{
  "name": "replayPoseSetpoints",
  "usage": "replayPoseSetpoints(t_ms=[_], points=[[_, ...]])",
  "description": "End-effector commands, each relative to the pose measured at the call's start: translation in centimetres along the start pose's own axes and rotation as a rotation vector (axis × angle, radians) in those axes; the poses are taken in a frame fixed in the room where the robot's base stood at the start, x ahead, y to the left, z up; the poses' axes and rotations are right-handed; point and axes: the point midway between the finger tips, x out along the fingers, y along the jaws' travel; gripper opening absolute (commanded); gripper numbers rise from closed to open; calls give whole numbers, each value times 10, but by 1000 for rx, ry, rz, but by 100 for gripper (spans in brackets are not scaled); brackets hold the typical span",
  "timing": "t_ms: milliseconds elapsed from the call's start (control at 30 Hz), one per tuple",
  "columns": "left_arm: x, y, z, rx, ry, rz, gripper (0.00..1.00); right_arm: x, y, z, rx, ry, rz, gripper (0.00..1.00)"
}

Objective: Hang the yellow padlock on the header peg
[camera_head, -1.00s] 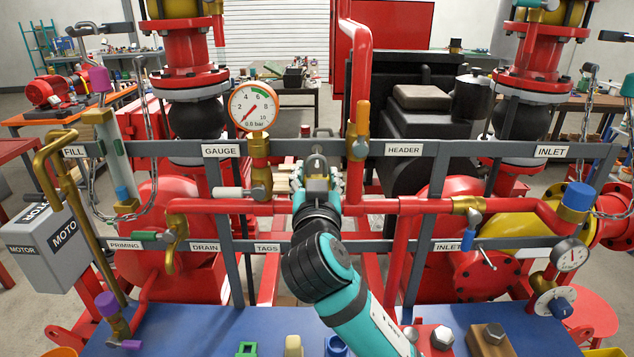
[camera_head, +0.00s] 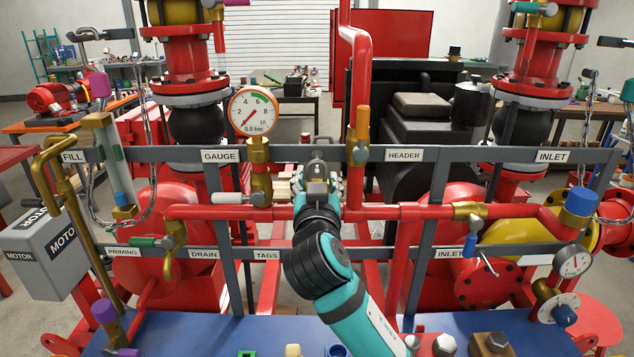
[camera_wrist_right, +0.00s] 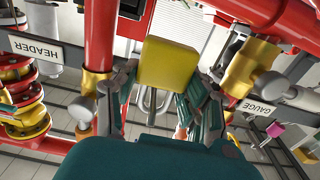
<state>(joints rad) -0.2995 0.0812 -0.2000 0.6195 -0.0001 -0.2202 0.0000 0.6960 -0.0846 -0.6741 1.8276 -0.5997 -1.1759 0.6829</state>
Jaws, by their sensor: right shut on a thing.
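The yellow padlock (camera_wrist_right: 167,63) sits between the fingers of my right gripper (camera_wrist_right: 160,95) in the right wrist view. The gripper is shut on it, and part of a grey shackle shows below the yellow body. In the head view my right gripper (camera_head: 318,180) is at the upper grey rail, between the GAUGE and HEADER labels, and mostly hides the padlock. The HEADER label (camera_head: 404,155) is on the rail to the right of the gripper. I cannot clearly make out the header peg. My left gripper is not in view.
A red vertical pipe with a brass valve (camera_head: 359,135) stands just right of my right gripper. The pressure gauge (camera_head: 253,110) and its brass fitting stand to the left. A red horizontal pipe (camera_head: 375,212) runs below the rail. The blue bench (camera_head: 220,325) lies in front.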

Motion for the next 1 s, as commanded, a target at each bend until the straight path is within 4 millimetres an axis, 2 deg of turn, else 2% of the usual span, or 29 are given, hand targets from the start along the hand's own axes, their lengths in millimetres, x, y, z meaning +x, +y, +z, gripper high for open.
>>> replayPoseSetpoints(t_ms=[167, 200, 367, 633, 733, 867, 1000], points=[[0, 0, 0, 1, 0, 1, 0, 0, 0, -1, 0, 1, 0, 7], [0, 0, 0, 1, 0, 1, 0, 0, 0, -1, 0, 1, 0, 49], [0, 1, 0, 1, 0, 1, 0, 0, 0, 0, 0, 1, 0, 70], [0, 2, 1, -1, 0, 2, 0, -1, 0, 1, 0, -1, 0, 71], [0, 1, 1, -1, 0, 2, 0, -6, -1, 1, 1, 0, -2, 71], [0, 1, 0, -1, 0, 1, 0, -26, -1, 1, 3, -1, -3, 71], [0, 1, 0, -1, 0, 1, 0, -56, -1, 1, 5, -1, -4, 71]])
